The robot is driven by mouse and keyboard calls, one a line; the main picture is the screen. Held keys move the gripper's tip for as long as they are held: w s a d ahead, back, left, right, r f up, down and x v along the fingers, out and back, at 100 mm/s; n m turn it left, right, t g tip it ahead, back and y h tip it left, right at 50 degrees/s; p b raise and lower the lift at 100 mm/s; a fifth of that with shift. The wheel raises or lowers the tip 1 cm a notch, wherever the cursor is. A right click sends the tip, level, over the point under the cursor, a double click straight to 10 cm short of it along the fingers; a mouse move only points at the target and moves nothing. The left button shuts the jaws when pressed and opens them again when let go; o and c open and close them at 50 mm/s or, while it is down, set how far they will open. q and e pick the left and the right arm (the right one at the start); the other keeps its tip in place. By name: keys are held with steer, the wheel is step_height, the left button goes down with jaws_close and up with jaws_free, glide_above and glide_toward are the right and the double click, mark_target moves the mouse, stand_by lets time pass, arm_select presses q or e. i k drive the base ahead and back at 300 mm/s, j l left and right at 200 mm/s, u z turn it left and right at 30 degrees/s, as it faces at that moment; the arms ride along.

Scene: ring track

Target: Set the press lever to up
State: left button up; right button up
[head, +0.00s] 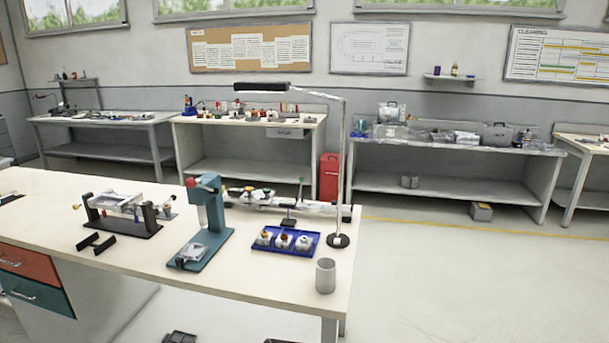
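A small metallic piece (191,252) sits on the press base under the ram. At the bottom edge two dark shapes, one left (180,338) and one right (283,341), are cut off; they may be my grippers, well short of the press. Their fingers cannot be made out.
A black-based fixture (124,222) stands left of the press. To its right are a blue tray (285,241) with several small parts, a grey cup (325,275) and a lamp post (341,180). Drawers (35,287) sit under the bench.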

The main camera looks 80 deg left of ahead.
mark_target(190, 181)
steer(key=u, duration=3.45)
